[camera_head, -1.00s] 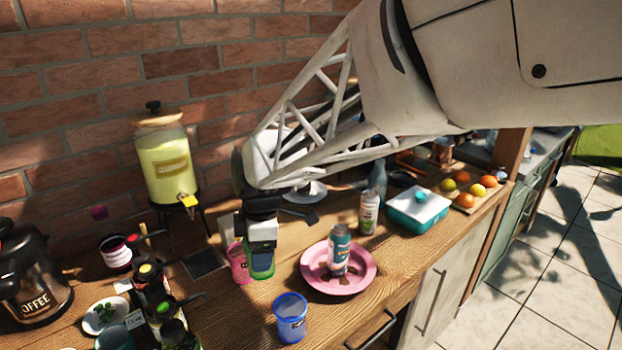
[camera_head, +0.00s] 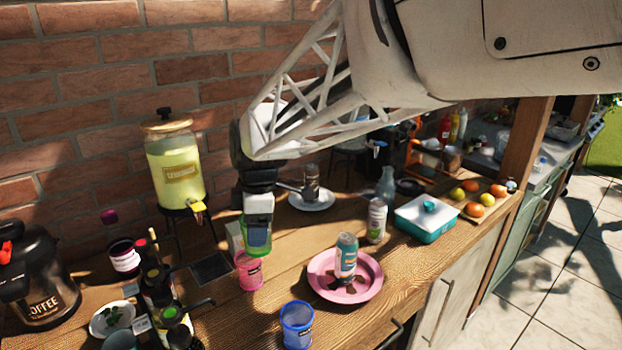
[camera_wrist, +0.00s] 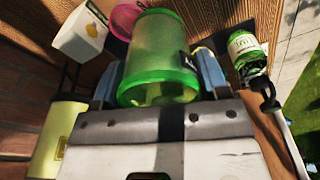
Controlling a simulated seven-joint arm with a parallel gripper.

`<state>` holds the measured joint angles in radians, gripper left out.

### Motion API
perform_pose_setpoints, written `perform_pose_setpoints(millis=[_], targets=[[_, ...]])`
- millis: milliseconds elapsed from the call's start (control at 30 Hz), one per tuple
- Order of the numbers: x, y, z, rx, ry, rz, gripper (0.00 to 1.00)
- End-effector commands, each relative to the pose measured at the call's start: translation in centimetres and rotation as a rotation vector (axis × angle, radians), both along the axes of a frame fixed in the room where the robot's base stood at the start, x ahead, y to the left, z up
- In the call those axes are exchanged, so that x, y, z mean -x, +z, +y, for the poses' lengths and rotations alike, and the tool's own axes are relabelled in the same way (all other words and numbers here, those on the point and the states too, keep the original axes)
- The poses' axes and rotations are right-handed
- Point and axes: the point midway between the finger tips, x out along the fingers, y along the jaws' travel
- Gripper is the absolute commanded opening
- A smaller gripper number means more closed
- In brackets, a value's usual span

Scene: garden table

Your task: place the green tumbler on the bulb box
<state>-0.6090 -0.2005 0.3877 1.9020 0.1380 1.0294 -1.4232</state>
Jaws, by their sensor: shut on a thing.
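The green tumbler (camera_head: 257,241) is clear green plastic. My gripper (camera_head: 258,222) is shut on it and holds it above the counter, in the picture just above a pink tumbler. In the wrist view the green tumbler (camera_wrist: 160,62) sits between the two fingers, its open rim toward the camera. The bulb box (camera_wrist: 82,36), white with a yellow bulb picture, shows at the upper left of the wrist view, apart from the tumbler. In the head view, a pale box (camera_head: 234,237) that looks like it is mostly hidden behind my gripper and the pink tumbler.
The pink tumbler (camera_head: 249,272) stands below the held one. A pink plate (camera_head: 320,288) with a can (camera_head: 346,258) is to the right, and a blue tumbler (camera_head: 297,327) is in front. A lemonade dispenser (camera_head: 176,175) stands at the left, with bottles (camera_head: 165,297) nearer.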

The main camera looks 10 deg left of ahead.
Motion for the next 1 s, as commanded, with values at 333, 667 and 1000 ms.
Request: perform_pose_setpoints(millis=[333,667,1000], targets=[[-0.2,0.3,0.1,0.000,-0.001,0.000,0.44],[-1.6,0.1,1.1,0.000,-0.001,0.001,0.44],[-5.1,-0.4,3.7,0.001,-0.001,0.002,0.44]])
